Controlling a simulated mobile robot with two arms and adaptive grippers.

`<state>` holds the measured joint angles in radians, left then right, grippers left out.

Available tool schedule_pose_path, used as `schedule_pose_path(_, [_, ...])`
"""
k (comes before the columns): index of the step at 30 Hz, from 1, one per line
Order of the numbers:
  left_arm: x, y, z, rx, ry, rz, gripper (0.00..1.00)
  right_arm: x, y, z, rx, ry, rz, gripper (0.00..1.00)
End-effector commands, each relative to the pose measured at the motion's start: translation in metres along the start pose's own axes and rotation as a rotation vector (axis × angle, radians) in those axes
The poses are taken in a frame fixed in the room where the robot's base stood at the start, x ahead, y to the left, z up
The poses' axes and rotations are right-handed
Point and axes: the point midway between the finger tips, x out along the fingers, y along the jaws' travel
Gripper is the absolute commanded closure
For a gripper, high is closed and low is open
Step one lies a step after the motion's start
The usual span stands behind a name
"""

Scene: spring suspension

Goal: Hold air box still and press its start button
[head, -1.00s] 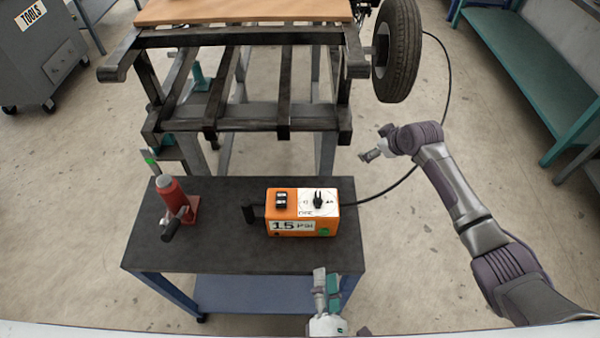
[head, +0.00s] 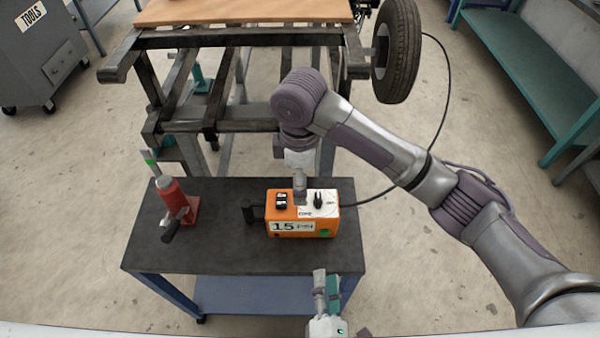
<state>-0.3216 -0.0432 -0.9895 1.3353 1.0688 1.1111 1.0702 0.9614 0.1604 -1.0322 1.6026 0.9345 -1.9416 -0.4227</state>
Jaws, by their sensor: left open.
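The orange air box (head: 285,213) stands upright on the dark top of a small cart (head: 150,245). It has a white panel with a black knob (head: 318,197), a black rocker switch (head: 281,199), a "15 PSI" display (head: 292,227) and a green button (head: 325,233) low on its front face. My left gripper (head: 326,284) is open and empty at the cart's front edge, in front of the box and apart from it. My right gripper (head: 300,190) points down at the box's top, between switch and knob. Whether it touches is unclear, and its fingers are too small to read.
A red bottle jack (head: 174,200) stands on the cart's left side. A black hose (head: 372,198) runs from the box toward the wheel (head: 398,50) on the metal frame (head: 240,118) behind. Part of the cart top between jack and box is bare.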

Motion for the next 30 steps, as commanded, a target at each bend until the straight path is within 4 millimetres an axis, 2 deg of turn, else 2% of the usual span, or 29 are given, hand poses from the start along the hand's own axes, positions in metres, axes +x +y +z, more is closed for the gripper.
schedule_pose_path(18, [0.000,0.000,0.000,0.000,0.000,0.000,0.58,0.110,0.000,0.001,0.003,0.000,-0.001,0.00])
schedule_pose_path(24, [0.000,0.000,0.000,0.000,0.000,0.000,0.58,0.128,0.000,0.000,0.002,0.002,0.000,0.00])
schedule_pose_path(30, [0.000,0.000,0.000,0.000,0.000,0.000,0.58,0.133,0.000,0.000,0.002,0.002,0.001,0.00])
